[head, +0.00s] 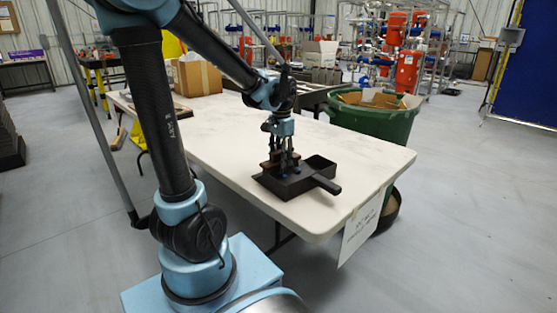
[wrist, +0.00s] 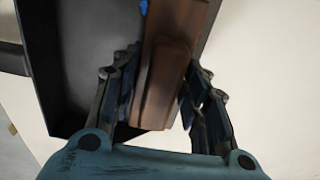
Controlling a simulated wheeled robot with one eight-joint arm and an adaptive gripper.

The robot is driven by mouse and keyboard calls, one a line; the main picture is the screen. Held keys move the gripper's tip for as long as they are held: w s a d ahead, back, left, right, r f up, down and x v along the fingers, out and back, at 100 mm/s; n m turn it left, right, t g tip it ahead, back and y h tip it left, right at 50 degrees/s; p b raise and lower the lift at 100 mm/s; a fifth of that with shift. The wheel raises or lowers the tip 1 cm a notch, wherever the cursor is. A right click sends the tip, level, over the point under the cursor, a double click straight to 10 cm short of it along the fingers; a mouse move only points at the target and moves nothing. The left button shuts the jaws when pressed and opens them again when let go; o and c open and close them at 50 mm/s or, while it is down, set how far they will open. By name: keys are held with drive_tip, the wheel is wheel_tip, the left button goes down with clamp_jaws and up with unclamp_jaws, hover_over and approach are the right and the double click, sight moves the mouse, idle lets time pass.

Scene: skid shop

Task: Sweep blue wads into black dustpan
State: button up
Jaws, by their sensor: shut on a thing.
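The black dustpan (head: 294,187) sits on the white table near its front right corner, its handle pointing right toward the front edge. In the wrist view, the dustpan (wrist: 85,65) fills the left side. My gripper (head: 284,160) points down over the dustpan. Its fingers (wrist: 162,80) are shut on a brown wooden brush (wrist: 170,70), one on each side. The brush overlaps the dustpan's right part in the wrist view; its bristles are hidden. A small blue wad (wrist: 144,7) shows beside the brush at the top edge.
The white table (head: 225,130) is mostly bare around the dustpan. A cardboard box (head: 198,78) stands at its far left end. A green bin (head: 374,121) with cardboard stands close to the table's right side. A paper sign (head: 362,228) hangs from the near edge.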

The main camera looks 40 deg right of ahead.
drive_tip(key=shift+r, duration=4.05)
drive_tip(key=shift+w, duration=0.1)
